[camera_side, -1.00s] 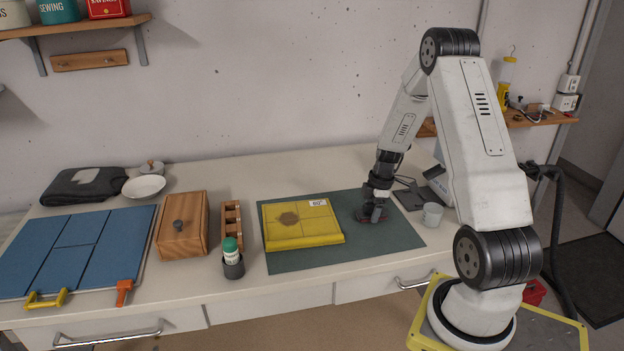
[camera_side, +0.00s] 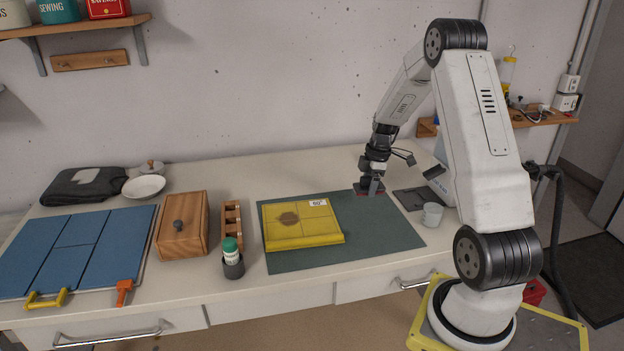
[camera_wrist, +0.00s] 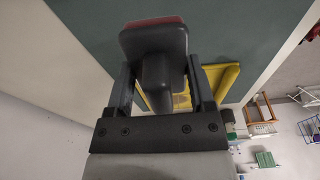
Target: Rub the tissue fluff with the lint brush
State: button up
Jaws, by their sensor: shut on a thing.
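My gripper (camera_side: 373,181) is shut on the lint brush (camera_side: 368,191), which has a dark handle and a reddish pad. The brush is at the far right part of the dark green mat (camera_side: 375,235); I cannot tell whether it touches the mat. In the wrist view the brush (camera_wrist: 152,40) sits between my two fingers (camera_wrist: 160,88). No tissue fluff can be made out on the mat. A dark folded garment (camera_side: 65,190) at the far left bears a pale patch (camera_side: 88,177), whose nature is unclear.
Left are a wooden box (camera_side: 182,235), a green-capped bottle (camera_side: 231,250), a blue folding board (camera_side: 50,260) and a white dish (camera_side: 144,186).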

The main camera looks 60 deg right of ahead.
jog(key=shift+r, duration=1.05)
